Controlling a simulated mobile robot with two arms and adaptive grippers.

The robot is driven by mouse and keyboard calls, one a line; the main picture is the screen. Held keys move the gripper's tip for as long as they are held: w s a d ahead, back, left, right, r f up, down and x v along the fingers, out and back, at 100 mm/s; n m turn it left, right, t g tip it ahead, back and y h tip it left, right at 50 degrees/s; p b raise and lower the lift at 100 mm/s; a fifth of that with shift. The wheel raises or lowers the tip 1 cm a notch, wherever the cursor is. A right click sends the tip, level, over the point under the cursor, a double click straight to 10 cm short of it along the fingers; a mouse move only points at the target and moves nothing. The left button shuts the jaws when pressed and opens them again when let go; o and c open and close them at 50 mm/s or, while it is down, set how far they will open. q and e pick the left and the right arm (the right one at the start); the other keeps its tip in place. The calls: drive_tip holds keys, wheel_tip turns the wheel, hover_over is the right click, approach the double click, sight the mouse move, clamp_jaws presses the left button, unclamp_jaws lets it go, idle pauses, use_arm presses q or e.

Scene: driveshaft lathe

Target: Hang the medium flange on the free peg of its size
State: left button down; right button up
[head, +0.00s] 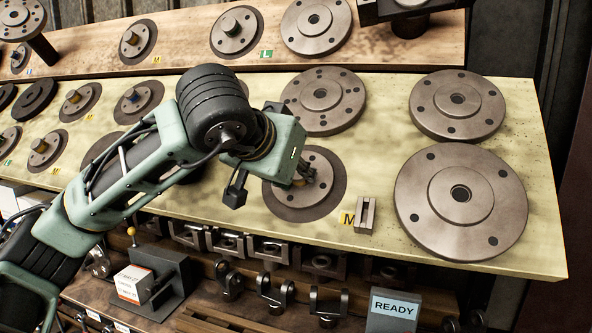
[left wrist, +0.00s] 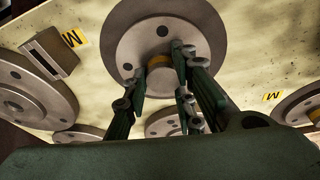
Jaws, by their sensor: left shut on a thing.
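A grey flange (head: 312,196) with bolt holes lies against a dark round backing disc (head: 333,201) on the pale board, beside a yellow M label (head: 347,218). My left gripper (head: 301,181) is at the middle of this flange, its fingers closed in around the centre. In the left wrist view the flange (left wrist: 165,30) is ahead of the left gripper (left wrist: 164,70), with a brass-coloured band (left wrist: 158,62) between the fingers. The fingers hide part of the centre, so I cannot tell how fully the flange sits on its peg. My right gripper is not in view.
Larger grey flanges (head: 459,195) hang to the right and above. A small slotted metal block (head: 365,214) is right of the label. Pegs on dark discs (head: 46,150) stand at the left. Below are metal brackets (head: 272,296) and a READY sign (head: 394,309).

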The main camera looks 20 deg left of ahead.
use_arm(q)
drive_tip(key=shift+r, duration=0.1)
drive_tip(key=c, duration=1.8)
unclamp_jaws()
drive_tip(key=shift+w, duration=0.1)
drive_tip(key=o, duration=0.4)
drive_tip(key=shift+f, duration=0.25)
drive_tip(key=v, duration=1.2)
drive_tip(key=shift+r, duration=0.25)
